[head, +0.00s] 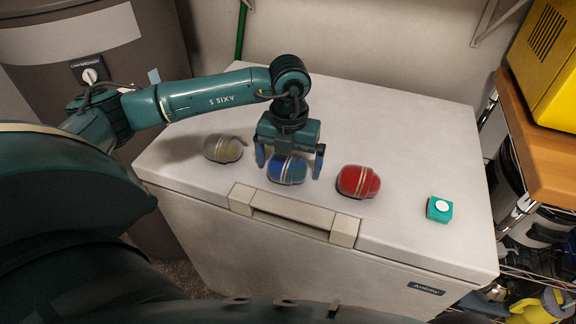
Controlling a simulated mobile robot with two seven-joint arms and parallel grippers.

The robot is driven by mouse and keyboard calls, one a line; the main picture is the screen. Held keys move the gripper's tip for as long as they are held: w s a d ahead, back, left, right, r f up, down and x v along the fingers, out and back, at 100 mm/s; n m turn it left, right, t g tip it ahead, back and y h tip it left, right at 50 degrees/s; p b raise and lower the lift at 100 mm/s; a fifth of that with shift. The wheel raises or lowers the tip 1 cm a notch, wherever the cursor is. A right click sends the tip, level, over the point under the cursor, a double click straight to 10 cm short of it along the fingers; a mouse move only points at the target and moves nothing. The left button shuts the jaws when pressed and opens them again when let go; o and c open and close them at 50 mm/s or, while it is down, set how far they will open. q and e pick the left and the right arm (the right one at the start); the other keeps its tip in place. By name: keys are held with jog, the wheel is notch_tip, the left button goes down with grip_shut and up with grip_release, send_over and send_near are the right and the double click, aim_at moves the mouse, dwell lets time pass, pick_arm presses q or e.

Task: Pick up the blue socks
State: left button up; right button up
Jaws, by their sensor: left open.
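The blue socks (287,170) are a rolled blue bundle with pale stripes, lying on the white chest lid (400,150). My left gripper (290,163) points down over them, open, with one finger on each side of the bundle. The top of the blue bundle is partly hidden by the gripper body. I cannot tell whether the fingers touch it. My right gripper is not in view.
A grey rolled bundle (223,148) lies to the left and a red striped bundle (358,181) to the right. A teal box with a white round top (439,209) sits further right. A wooden shelf (540,145) with a yellow case (549,65) stands at the right edge.

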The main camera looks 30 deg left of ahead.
pick_arm(q)
jog(key=shift+c, duration=0.4)
jog(key=c, duration=0.9)
jog(key=shift+r, duration=0.1)
